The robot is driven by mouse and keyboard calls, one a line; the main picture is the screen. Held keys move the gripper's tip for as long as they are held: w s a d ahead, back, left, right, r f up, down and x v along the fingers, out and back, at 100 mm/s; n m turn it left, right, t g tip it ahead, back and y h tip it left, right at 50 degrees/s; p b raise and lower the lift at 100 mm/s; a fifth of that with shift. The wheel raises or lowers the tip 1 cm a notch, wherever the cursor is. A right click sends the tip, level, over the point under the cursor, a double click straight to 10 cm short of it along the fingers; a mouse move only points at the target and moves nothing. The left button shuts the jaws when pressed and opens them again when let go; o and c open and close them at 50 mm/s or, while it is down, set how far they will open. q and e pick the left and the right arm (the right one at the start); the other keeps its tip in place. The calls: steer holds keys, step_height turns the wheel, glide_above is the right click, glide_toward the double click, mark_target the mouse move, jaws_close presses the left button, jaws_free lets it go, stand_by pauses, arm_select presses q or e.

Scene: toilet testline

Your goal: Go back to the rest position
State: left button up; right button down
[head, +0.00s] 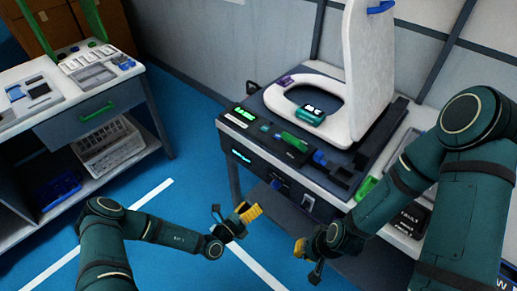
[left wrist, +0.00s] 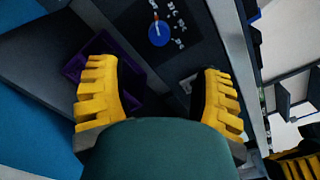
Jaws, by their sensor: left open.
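My left gripper (head: 243,212) hangs in front of the test bench, low over the blue floor. In the left wrist view its two yellow ribbed fingers (left wrist: 163,98) stand wide apart with nothing between them. My right gripper (head: 303,252) is to the right of it, close to the bench front. One yellow finger of it shows, and its opening is hard to make out. Yellow ribbed fingers, apparently my right gripper's (left wrist: 297,166), also show at the lower right of the left wrist view.
The test bench (head: 240,142) carries a white toilet seat (head: 341,122) with its lid (head: 369,65) raised. Its front panel has a blue knob (left wrist: 158,34). A side table (head: 65,108) with a green-handled drawer stands at left. Blue floor (head: 195,120) lies clear between them.

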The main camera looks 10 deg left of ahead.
arm_select(q)
steer(key=s+d+r+m+g+h, duration=0.3)
steer(key=s+d+m+g+h, duration=0.2)
steer(key=s+d+m+g, duration=0.55)
steer(key=s+a+m+g+y, duration=0.6)
steer(key=s+m+g, duration=0.3)
steer(key=m, duration=0.5)
steer(key=w+a+r+m+t+y, duration=0.2)
steer(key=a+r+m+t+y, duration=0.2)
steer(key=m, duration=0.8)
steer(key=a+t+y, duration=0.1)
steer(key=a+t, duration=0.1)
steer(key=a, duration=0.1)
steer(key=shift+w+r+y, duration=0.2)
steer(key=shift+r+y, duration=0.05)
steer(key=shift+y, duration=0.05)
steer(key=shift+t, duration=0.25)
